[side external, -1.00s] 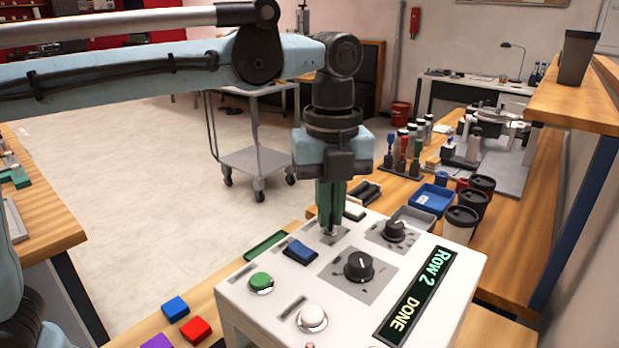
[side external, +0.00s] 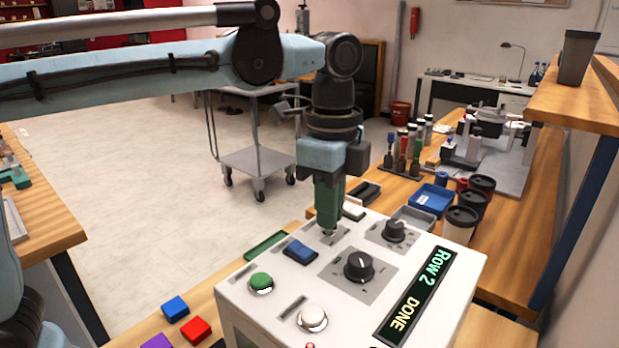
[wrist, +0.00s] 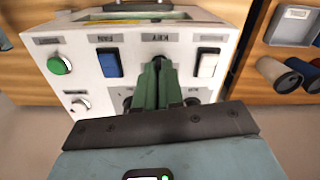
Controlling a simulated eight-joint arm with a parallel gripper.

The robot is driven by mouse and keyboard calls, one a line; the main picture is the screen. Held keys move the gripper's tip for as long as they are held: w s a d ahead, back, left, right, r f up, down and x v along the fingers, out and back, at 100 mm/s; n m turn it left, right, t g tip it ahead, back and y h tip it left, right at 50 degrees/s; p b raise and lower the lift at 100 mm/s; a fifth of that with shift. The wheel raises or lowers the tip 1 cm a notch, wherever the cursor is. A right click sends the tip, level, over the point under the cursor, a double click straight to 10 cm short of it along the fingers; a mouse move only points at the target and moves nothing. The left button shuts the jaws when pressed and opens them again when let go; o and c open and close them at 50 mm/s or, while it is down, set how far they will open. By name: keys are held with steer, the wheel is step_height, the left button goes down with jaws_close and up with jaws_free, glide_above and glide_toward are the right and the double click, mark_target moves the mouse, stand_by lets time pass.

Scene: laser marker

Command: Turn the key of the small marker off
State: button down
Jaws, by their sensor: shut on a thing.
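The small marker (side external: 238,297) is a white box with its control panel facing up. Its display (side external: 417,296) reads "ROW 2 DONE". My gripper (side external: 328,232) points down at the key switch at the back of the panel, with its green fingers shut on the key. The key itself is mostly hidden between the fingertips. In the wrist view my gripper (wrist: 158,62) reaches the spot under the label "KEY" (wrist: 156,37), between the blue rocker switch (wrist: 109,63) and the white rocker switch (wrist: 208,65).
Two black knobs, one of them the larger knob (side external: 359,266), sit close to the fingers. A green button (side external: 261,282) and a white button (side external: 312,317) are nearer the front. Cups and a blue tray (side external: 432,199) stand on the bench behind. Coloured blocks lie at the lower left.

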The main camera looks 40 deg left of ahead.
steer(key=n, duration=0.6)
steer(key=shift+n, duration=0.4)
stand_by(0.4)
steer(key=c, duration=1.3)
jaws_free()
steer(key=shift+o, duration=0.2)
step_height(320, 180, up, 12)
